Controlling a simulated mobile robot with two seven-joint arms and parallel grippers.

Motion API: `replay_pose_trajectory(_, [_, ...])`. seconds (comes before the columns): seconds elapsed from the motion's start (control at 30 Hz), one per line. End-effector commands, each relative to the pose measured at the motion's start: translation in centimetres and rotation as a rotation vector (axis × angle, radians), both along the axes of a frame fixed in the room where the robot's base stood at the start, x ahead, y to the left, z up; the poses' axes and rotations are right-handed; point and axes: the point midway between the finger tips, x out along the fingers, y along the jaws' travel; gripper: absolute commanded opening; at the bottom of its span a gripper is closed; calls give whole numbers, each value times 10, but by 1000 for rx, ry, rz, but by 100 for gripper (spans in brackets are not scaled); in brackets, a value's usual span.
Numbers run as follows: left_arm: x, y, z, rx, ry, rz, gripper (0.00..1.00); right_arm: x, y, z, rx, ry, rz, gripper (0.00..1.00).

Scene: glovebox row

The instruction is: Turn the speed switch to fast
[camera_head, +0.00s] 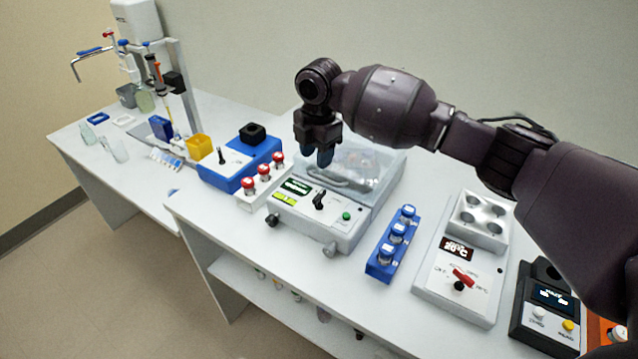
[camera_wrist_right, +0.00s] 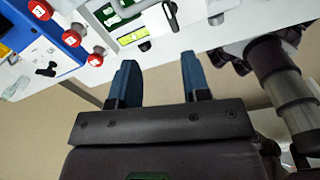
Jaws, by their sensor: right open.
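A white machine (camera_head: 343,225) with a clear lid stands in the middle of the bench; a black switch (camera_head: 319,200) sits on its front panel beside a green display. The labels are too small to read, so I cannot tell which is the speed switch. My right gripper (camera_head: 316,158) points down above the white machine, open and empty, apart from both switches. My left gripper is not in view.
Red-capped vials (camera_head: 264,171) stand between the blue device and the white machine. A blue rack (camera_head: 392,243) of vials stands to the right, then a heater with a red knob (camera_head: 463,279) and a dark meter (camera_head: 546,306). Bare bench lies along the front.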

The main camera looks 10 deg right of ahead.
Motion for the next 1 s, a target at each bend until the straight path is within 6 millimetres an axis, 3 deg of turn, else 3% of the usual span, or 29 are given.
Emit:
replay_pose_trajectory(0.37, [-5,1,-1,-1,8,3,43,-6,-4,-11,-31,35,118,43])
replay_pose_trajectory(0.8, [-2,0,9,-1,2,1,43,-7,-4,-81,-30,33,117,43])
replay_pose_trajectory(1.0, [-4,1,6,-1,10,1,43,-6,-4,-101,-31,32,116,43])
